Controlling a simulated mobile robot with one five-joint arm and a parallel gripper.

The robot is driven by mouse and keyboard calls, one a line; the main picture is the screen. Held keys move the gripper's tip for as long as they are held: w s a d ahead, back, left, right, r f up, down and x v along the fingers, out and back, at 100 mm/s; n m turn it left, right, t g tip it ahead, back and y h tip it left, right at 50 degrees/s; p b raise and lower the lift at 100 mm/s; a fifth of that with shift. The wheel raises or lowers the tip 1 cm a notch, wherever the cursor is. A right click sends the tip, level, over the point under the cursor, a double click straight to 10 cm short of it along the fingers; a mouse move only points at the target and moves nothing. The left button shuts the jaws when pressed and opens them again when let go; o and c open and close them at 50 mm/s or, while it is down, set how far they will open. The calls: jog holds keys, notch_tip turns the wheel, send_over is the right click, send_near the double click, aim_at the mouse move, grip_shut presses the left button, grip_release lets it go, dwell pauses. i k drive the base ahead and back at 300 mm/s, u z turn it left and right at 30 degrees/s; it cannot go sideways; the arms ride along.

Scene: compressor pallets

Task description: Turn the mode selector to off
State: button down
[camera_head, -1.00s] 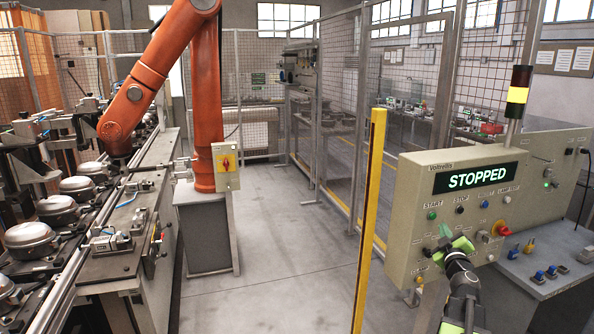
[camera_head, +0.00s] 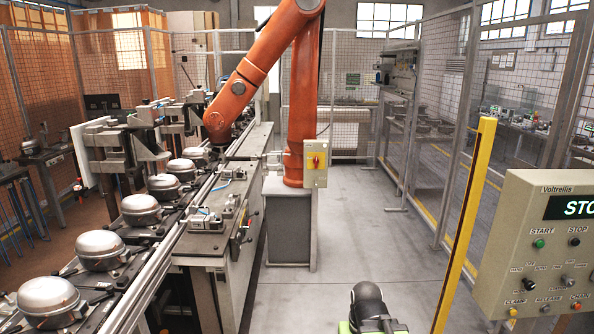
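The control panel (camera_head: 490,245) stands at the right edge, cut off by the frame. Its dark display (camera_head: 570,207) shows the letters "STO". A black selector knob (camera_head: 528,285) with small position labels around it sits below the START button (camera_head: 539,244). A smaller grey knob (camera_head: 567,281) is to its right. The labels are too small to read surely, so I cannot tell which knob is the mode selector or its setting. My gripper (camera_head: 372,326) is at the bottom edge, left of the panel and apart from it. Its green fingers are mostly cut off, and its opening is hidden.
A yellow post (camera_head: 465,220) stands between my gripper and the panel. An orange robot arm (camera_head: 300,95) stands on a pedestal with a red switch (camera_head: 315,160). A conveyor with compressors (camera_head: 100,250) runs along the left. Grey floor (camera_head: 350,260) is clear in the middle.

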aim_at(529, 285)
jog(key=z, duration=1)
